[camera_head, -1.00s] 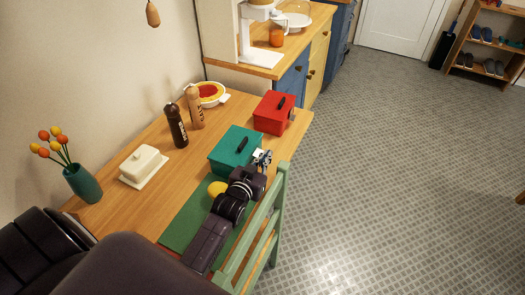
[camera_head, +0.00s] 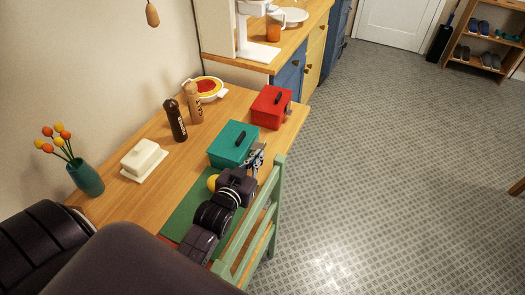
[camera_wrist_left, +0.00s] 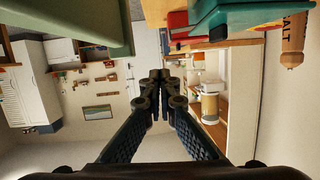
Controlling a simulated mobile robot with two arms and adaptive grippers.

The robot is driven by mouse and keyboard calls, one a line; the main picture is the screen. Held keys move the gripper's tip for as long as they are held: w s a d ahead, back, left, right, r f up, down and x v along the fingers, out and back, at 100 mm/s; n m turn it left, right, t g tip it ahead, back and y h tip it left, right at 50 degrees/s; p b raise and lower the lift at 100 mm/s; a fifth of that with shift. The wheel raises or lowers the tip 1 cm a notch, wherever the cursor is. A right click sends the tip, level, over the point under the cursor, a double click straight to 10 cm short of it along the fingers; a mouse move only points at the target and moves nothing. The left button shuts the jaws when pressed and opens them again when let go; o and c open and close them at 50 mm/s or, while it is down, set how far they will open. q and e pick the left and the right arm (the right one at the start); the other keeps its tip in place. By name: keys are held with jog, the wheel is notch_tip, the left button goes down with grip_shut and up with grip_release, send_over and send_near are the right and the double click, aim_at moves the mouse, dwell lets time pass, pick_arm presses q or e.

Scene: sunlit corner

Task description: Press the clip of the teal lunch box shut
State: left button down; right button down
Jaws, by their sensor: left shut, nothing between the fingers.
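The teal lunch box (camera_head: 231,145) sits on the wooden table with its lid down and a dark handle on top. It also shows at the top right of the left wrist view (camera_wrist_left: 212,20). My left gripper (camera_head: 258,156) is beside the box's right, front side, near the table edge. In the left wrist view its fingers (camera_wrist_left: 161,82) are together and empty, with the box off to their right. The gripper hides part of that side, and I cannot make out the clip or its position. My right gripper is not in view.
A red box (camera_head: 270,108) stands behind the teal one. A green chair (camera_head: 262,215) is close to my left arm. Dark (camera_head: 176,121) and light (camera_head: 194,103) shakers, a butter dish (camera_head: 144,160) and a vase (camera_head: 86,177) stand further left. The floor to the right is clear.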

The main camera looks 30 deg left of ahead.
pick_arm(q)
jog(key=shift+v, duration=1)
jog(key=shift+d, duration=0.1)
jog(key=a+r+b, duration=0.1)
jog(key=b, duration=0.2)
jog(key=a+r+n+b, duration=0.1)
jog(key=a+b, duration=0.1)
jog(key=shift+s+a+r+h+b, duration=0.1)
jog(key=shift+s+h+b, duration=0.05)
jog(key=shift+h+b, duration=0.2)
